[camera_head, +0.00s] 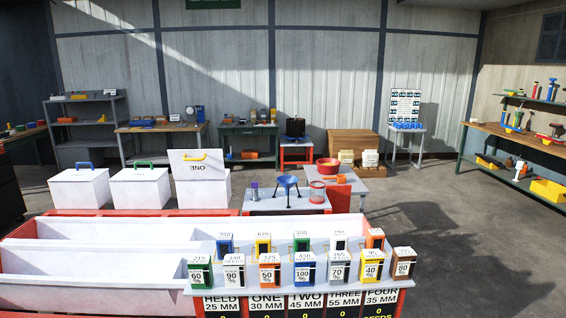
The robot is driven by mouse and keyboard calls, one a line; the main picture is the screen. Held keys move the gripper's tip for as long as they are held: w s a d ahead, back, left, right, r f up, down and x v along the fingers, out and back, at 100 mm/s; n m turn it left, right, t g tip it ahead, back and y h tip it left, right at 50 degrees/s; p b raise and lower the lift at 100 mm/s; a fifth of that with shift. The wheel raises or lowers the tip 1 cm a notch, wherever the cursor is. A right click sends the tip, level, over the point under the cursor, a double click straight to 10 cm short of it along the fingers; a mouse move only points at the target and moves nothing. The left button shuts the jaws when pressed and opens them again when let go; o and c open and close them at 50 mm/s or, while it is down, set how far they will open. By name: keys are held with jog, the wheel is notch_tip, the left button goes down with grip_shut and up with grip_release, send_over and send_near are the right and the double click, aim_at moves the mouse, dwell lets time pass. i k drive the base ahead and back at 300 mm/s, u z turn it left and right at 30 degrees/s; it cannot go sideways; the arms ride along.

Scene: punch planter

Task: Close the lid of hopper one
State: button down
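The hopper with the yellow handle is a white box (204,191) behind the long red-edged troughs, left of the picture's middle. Its lid (197,157) stands raised and open, showing a face with the upside-down word ONE. The yellow handle (195,156) shows near the lid's upper part. Two similar white hoppers stand to its left with their lids down: one with a green handle (141,163), one with a blue handle (77,165). The inside of the open hopper is hidden from this view. My gripper is not in view.
Long white troughs (110,268) lie in front of the hoppers. A front shelf (284,270) holds several labelled coloured boxes. A small grey table (262,203) with a blue funnel stands right of the hopper. Open concrete floor (440,235) lies to the right.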

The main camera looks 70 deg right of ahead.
aim_at(186, 165)
jog(key=z, duration=0.65)
jog(key=i, duration=1.65)
jog(key=u, duration=0.05)
